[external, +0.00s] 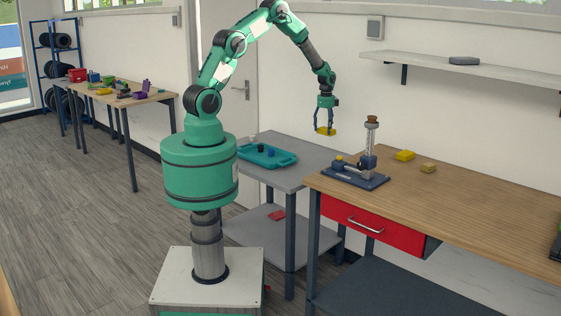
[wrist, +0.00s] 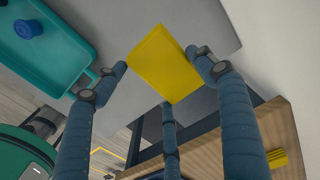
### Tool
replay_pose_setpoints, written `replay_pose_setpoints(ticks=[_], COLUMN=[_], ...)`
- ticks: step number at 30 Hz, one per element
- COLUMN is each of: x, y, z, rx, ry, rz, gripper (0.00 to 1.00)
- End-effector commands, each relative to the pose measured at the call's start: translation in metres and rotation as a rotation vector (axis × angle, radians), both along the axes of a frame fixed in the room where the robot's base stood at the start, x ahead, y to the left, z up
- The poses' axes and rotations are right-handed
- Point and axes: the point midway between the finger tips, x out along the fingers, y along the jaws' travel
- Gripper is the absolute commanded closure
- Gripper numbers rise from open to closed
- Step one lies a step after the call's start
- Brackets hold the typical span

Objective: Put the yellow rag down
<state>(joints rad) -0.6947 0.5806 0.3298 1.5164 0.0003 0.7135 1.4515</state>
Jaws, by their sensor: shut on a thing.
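The yellow rag (external: 325,131) looks like a flat, folded yellow block. It is held in the air above the right end of the grey table (external: 305,157), near the wooden bench. My gripper (external: 324,127) is shut on it. In the wrist view the rag (wrist: 165,65) sits between the blue fingers of my gripper (wrist: 165,75), tilted in the picture. The grey table top (wrist: 205,25) shows beneath and beyond it. The far side of the rag is hidden.
A teal tray (external: 285,160) with small dark and blue items stands on the grey table. The wooden bench (external: 490,190) holds a blue-based fixture (external: 345,178), a yellow block (external: 405,155) and a tan block (external: 428,167). Grey table top is bare right of the tray.

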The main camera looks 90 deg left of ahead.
Motion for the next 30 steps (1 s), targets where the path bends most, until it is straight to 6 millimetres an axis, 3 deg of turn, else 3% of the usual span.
replay_pose_setpoints(ticks=[3, 15, 22, 30], x=[-0.031, -0.139, -0.191, -0.216], y=[0.035, 0.129, 0.165, 0.18], z=[-0.01, -0.032, -0.042, -0.045], rx=[-0.001, -0.001, -0.001, -0.001], ry=[0.001, 0.001, 0.001, 0.001], rz=[0.004, -0.007, -0.02, -0.029], gripper=[0.52, 0.52, 0.52, 0.52])
